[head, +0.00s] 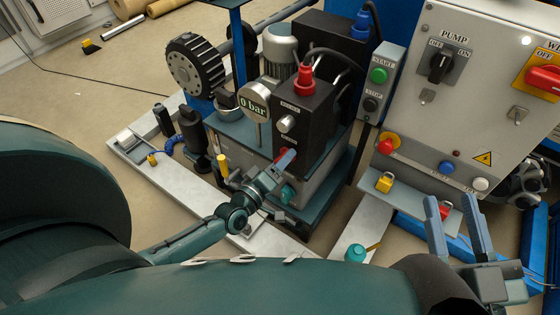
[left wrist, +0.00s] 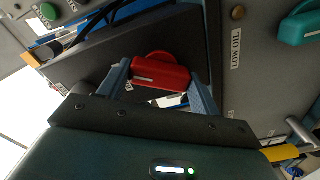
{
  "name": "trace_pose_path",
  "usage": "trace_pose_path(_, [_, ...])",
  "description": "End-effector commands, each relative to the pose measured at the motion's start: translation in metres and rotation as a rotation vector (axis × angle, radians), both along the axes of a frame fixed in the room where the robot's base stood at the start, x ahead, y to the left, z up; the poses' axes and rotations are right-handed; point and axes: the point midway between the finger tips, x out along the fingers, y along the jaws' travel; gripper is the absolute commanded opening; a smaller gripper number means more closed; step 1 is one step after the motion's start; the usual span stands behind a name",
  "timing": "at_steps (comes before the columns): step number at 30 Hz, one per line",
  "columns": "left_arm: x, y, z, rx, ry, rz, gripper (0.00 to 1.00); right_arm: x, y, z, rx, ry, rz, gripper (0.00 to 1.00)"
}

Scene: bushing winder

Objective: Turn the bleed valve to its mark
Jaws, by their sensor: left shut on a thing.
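The bleed valve's red handle (left wrist: 160,74) has a white line along it and sits on the dark front of the pump unit. In the head view a little of the red handle (head: 291,153) shows at my left gripper (head: 280,164). In the left wrist view the fingers of my left gripper (left wrist: 161,88) are on the two ends of the handle, shut on it. The valve's mark is not clear; a label beside the handle is partly hidden by a finger. My right gripper (head: 453,200) is open and empty, below the pump control cabinet.
A gauge (head: 254,102) reads 0 bar above the valve. A teal handle (head: 288,193) is just below my left gripper and shows in the wrist view (left wrist: 302,26). The control cabinet (head: 475,110) stands right. A yellow padlock (head: 384,182) lies on its shelf.

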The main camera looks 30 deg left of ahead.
Motion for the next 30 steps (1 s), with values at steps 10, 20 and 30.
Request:
trace_pose_path(10, [0.002, 0.0, 0.001, -0.305, 0.038, 0.0, 0.41, 0.0, 0.0, -0.002, 0.0, -0.009, 0.0, 0.36])
trace_pose_path(20, [0.002, 0.0, 0.001, -0.493, 0.065, -0.001, 0.41, 0.004, -0.001, 0.006, -0.002, -0.054, -0.001, 0.36])
trace_pose_path(30, [0.002, 0.0, 0.002, -0.556, 0.074, -0.001, 0.41, 0.004, -0.001, 0.01, -0.004, -0.077, 0.0, 0.36])
